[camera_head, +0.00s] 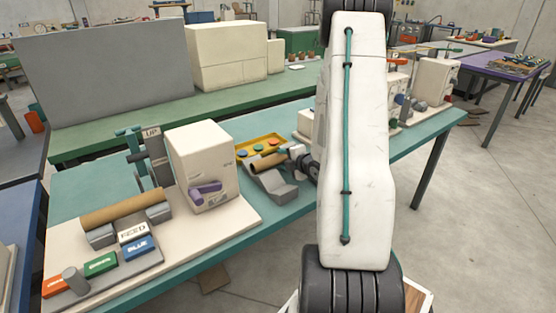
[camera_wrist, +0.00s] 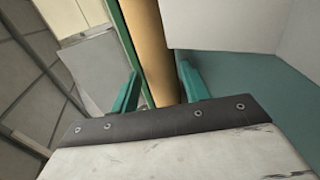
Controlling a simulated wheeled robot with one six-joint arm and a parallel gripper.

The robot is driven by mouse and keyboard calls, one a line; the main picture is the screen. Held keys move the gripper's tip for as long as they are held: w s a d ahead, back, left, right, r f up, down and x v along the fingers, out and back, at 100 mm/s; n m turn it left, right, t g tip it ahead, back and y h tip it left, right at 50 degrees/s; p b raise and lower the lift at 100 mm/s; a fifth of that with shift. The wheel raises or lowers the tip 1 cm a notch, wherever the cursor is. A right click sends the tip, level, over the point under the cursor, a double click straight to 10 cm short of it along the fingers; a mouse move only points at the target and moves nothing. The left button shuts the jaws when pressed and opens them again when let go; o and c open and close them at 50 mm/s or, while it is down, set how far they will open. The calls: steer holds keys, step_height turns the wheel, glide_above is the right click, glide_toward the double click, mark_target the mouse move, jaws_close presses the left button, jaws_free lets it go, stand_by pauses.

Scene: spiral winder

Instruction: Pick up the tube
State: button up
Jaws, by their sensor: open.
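A tan tube (camera_wrist: 152,45) runs lengthwise between the two teal fingers of my gripper (camera_wrist: 160,72) in the wrist view. The fingers are open, one to each side of it, with a visible gap at the left finger. In the head view a short tan tube (camera_head: 268,162) lies by a grey curved holder (camera_head: 277,188), just left of my dark wrist parts. A longer brown tube (camera_head: 125,209) lies on a grey cradle (camera_head: 100,236) at the left. My arm covers part of the area right of the short tube, and my fingertips are not clear there.
A cream box (camera_head: 200,160) with a purple part stands between the two tubes. A yellow tray (camera_head: 258,146) with coloured discs is behind the short tube. Labelled blocks, including a blue one (camera_head: 140,246), sit at the front left. The teal table (camera_head: 285,215) has bare room in front.

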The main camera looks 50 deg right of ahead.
steer(key=shift+x, duration=1.05)
steer(key=c, duration=0.6)
steer(key=shift+r, duration=0.1)
steer(key=shift+c, duration=0.2)
